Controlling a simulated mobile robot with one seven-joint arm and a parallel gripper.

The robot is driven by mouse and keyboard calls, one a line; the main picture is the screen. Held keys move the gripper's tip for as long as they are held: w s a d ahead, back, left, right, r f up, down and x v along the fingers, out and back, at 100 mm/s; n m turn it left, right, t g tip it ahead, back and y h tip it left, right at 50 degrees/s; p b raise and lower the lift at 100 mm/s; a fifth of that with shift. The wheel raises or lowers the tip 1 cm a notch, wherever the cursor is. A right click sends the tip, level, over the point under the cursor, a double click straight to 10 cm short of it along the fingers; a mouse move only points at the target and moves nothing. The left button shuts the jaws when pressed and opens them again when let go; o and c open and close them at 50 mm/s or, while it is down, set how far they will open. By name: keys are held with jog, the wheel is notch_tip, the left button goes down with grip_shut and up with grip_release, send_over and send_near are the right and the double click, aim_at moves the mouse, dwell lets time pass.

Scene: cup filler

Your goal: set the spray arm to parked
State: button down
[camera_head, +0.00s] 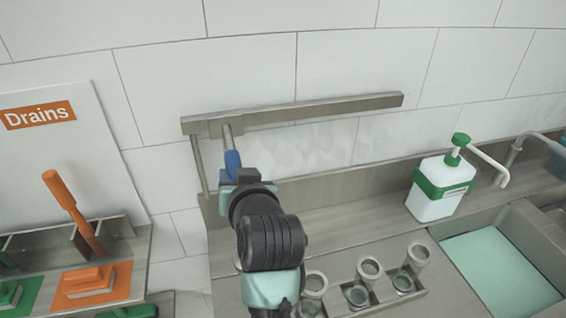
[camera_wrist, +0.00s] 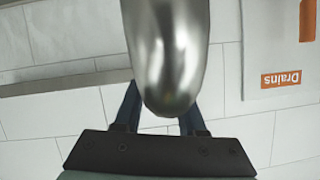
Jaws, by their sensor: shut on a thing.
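The spray arm (camera_head: 320,112) is a long grey metal bar running along the tiled wall above the counter, rising slightly to the right. A short metal handle (camera_head: 227,133) sticks out near its left end. My gripper (camera_head: 232,160) has blue fingers and is shut on this handle from below. In the wrist view, the rounded shiny handle (camera_wrist: 170,55) fills the upper middle, between the blue fingers of my gripper (camera_wrist: 160,112). The gripper hides the handle's near end in the head view. No label for the parked position can be read.
Several clear cups (camera_head: 369,271) stand in a metal rack below, right of my arm. A white and green soap bottle (camera_head: 440,188) stands by the sink (camera_head: 500,265). At left are a "Drains" board (camera_head: 45,150) and an orange brush (camera_head: 75,205). The wall right of my gripper is clear.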

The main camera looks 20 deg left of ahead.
jog(key=s+a, duration=0.2)
jog(key=a, duration=0.1)
jog(key=s+a, duration=0.1)
jog(key=shift+s+a+p, duration=0.1)
jog(key=shift+a+p, duration=0.25)
jog(key=shift+a, duration=0.05)
jog(key=c, duration=0.5)
grip_release()
jog(key=shift+a, duration=0.15)
jog(key=b+v, duration=0.3)
jog(key=v, duration=1)
jog(key=shift+r, duration=0.1)
